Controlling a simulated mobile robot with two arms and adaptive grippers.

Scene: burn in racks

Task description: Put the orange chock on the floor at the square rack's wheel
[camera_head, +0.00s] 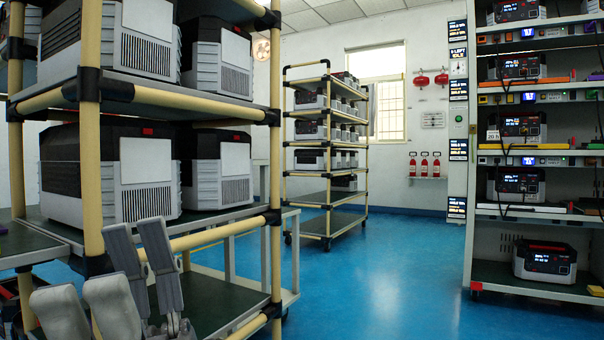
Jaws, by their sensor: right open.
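No orange chock can be made out for certain. A wheeled rack (328,202) of cream pipes with black joints stands mid-room; a dark caster (327,244) shows under its front corner. A nearer cream-pipe rack (275,190) fills the left side. Which of them is the square rack I cannot tell. My right gripper (105,258) is at the lower left, in front of the near rack, with its grey fingers spread and nothing seen between them. My left gripper is not in view.
Large grey-black units (150,176) fill the near rack. A tall test rack (503,268) with several lit units stands at right, a small red piece (476,287) at its lower corner. The blue floor (400,280) between the racks is clear. Extinguishers (424,165) hang at the back.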

